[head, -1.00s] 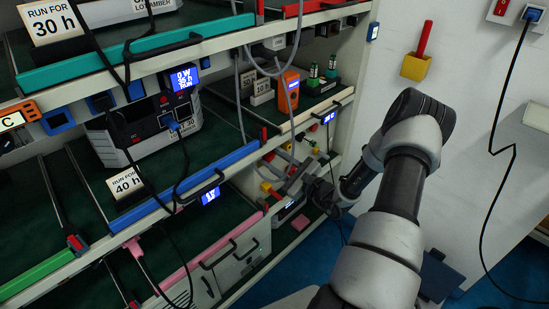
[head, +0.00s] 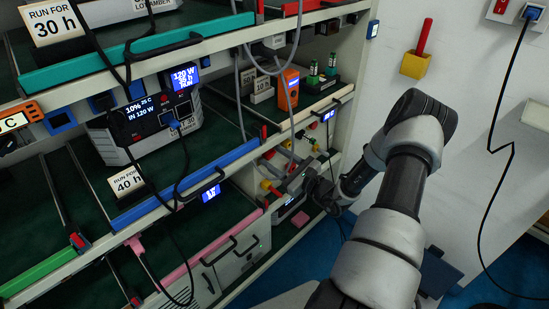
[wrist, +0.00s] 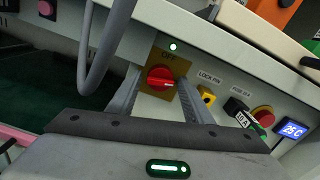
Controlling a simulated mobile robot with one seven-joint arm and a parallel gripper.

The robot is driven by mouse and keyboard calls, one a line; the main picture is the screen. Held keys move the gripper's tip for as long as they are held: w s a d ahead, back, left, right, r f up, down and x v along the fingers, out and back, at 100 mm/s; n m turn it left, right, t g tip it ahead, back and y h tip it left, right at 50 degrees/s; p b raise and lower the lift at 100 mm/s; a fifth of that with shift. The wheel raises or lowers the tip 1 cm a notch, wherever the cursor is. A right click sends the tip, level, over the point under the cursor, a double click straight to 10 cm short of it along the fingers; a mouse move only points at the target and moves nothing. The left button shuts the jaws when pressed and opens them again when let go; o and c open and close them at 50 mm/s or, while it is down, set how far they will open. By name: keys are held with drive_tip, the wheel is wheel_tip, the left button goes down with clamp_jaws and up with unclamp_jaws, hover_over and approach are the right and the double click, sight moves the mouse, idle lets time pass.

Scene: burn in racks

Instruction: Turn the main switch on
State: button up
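The main switch (wrist: 160,78) is a red rotary knob on a yellow plate marked OFF at its top. Its handle lies roughly crosswise, with a pale mark on the right. A small green lamp (wrist: 173,46) above the plate is lit. My gripper (wrist: 160,92) is open, one finger on each side of the switch. Yellow plate shows between the fingers and the knob, so they seem apart from it. In the head view my gripper (head: 314,187) is at the lower right of the rack, and the knob is hard to make out there.
A yellow lockout part (wrist: 207,97), a black plug piece (wrist: 236,108), a red button (wrist: 263,116) and a 25 C display (wrist: 292,131) sit right of the switch. A grey cable (wrist: 98,50) hangs at left. The rack unit's screen (head: 146,108) reads about 120 W.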

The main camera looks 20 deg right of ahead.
drive_tip(key=shift+o, duration=0.3)
drive_tip(key=p+v, duration=0.1)
drive_tip(key=v, duration=1.6)
drive_tip(key=shift+s+p, duration=0.2)
drive_tip(key=shift+p, duration=0.2)
drive_tip(key=shift+d+r, duration=0.1)
drive_tip(key=shift+c, duration=0.2)
